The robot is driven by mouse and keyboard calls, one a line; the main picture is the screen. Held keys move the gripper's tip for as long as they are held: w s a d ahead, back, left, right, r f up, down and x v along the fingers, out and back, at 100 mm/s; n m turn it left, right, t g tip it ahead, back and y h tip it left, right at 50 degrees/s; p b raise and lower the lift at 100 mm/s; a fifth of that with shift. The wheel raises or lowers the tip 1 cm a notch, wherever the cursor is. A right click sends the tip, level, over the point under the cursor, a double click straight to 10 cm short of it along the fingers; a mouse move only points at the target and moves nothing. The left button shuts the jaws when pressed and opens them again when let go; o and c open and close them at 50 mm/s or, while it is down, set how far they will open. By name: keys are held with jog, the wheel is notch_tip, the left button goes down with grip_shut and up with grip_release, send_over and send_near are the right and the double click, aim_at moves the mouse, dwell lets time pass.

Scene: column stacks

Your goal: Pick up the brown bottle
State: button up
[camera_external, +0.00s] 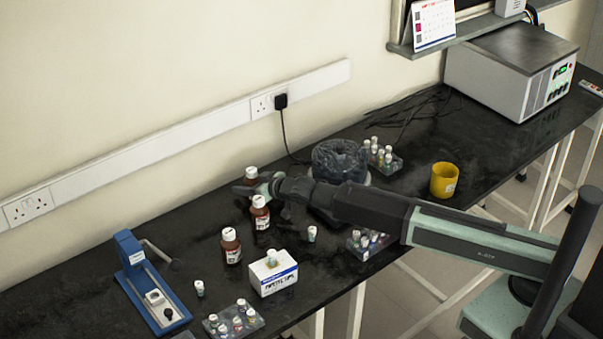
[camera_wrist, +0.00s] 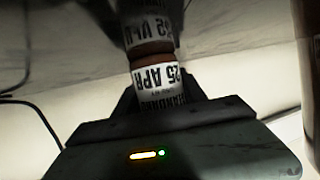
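Three brown bottles with white caps and pale labels stand on the black bench in the external view. The back one (camera_external: 251,177) is partly hidden behind my gripper (camera_external: 258,189), which reaches around its lower body from the right. The middle bottle (camera_external: 260,214) stands just in front of my gripper, and the front bottle (camera_external: 231,247) stands apart, nearer the camera. In the wrist view a brown bottle with a printed label (camera_wrist: 155,80) is at my gripper's jaws. Whether the fingers press on it is not clear.
Another brown surface (camera_wrist: 308,70) shows at the wrist view's right edge. A white box (camera_external: 273,275), small vials, a blue device (camera_external: 150,285), a dark round container (camera_external: 338,160) and a yellow mug (camera_external: 444,180) share the bench. The wall is close behind.

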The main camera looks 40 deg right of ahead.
grip_shut()
jog(key=shift+r+p, duration=0.35)
notch_tip(320, 180, up, 3)
jog(key=p, duration=0.3)
jog(key=shift+r, duration=0.1)
jog(key=s+d, duration=0.2)
jog(key=s, duration=0.3)
jog(key=s+d+p, duration=0.1)
jog(key=s+d, duration=0.1)
jog(key=s, duration=0.3)
jog(key=s+d+r, duration=0.1)
jog(key=s+d, duration=0.1)
jog(key=s, duration=0.2)
jog(key=shift+s+d, duration=0.1)
jog(key=shift+s, duration=0.3)
